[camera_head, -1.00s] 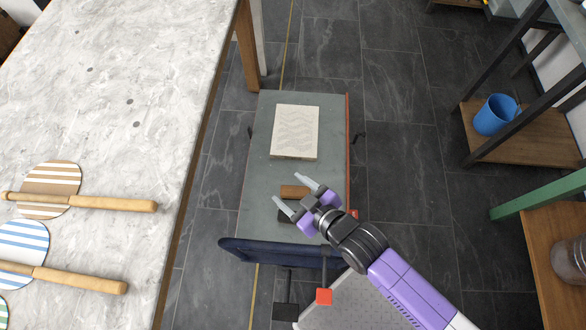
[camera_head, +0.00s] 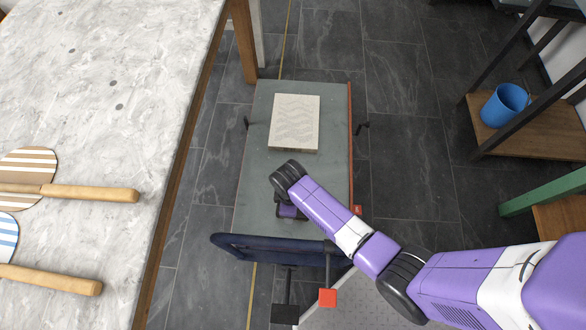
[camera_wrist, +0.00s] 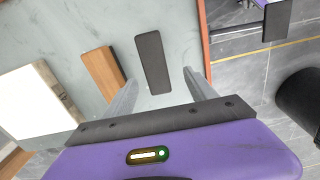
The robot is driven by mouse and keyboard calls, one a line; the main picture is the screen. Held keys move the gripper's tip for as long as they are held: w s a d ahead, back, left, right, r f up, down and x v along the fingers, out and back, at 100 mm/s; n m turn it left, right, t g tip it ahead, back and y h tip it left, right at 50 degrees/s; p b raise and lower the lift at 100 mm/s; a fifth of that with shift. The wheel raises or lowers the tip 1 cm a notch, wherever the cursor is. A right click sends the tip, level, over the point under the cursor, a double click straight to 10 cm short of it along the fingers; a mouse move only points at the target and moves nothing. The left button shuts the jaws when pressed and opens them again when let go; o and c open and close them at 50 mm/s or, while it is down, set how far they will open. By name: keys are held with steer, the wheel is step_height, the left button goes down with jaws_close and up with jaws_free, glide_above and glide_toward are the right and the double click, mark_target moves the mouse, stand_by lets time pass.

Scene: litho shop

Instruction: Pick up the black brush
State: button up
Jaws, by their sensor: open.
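The black brush, a dark flat bar with rounded corners (camera_wrist: 153,62), lies on the grey-green cart top (camera_wrist: 180,22) in the wrist view. My gripper (camera_wrist: 160,90) is open and points down at the cart top. Its two pale fingers stand apart, with the near end of the brush in the gap between them in the picture. The fingers do not visibly touch the brush; the height between them is hard to tell. In the head view my arm hides the brush and the fingertips.
A wooden block (camera_wrist: 102,72) lies just left of the brush, close to the left finger. A pale carved slab (camera_head: 295,122) lies farther back on the cart (camera_head: 262,105). A dark blue padded bar (camera_head: 270,248) edges the cart's front. A marble-topped table (camera_head: 150,100) stands left.

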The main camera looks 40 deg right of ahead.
steer(key=f+b, duration=0.1)
steer(key=f, duration=0.4)
steer(key=f+b, duration=0.1)
steer(key=f, duration=0.1)
steer(key=shift+w+d+f+b, duration=0.15)
steer(key=shift+d+b, duration=0.2)
jaws_close()
step_height(320, 180, up, 20)
steer(key=p, duration=0.6)
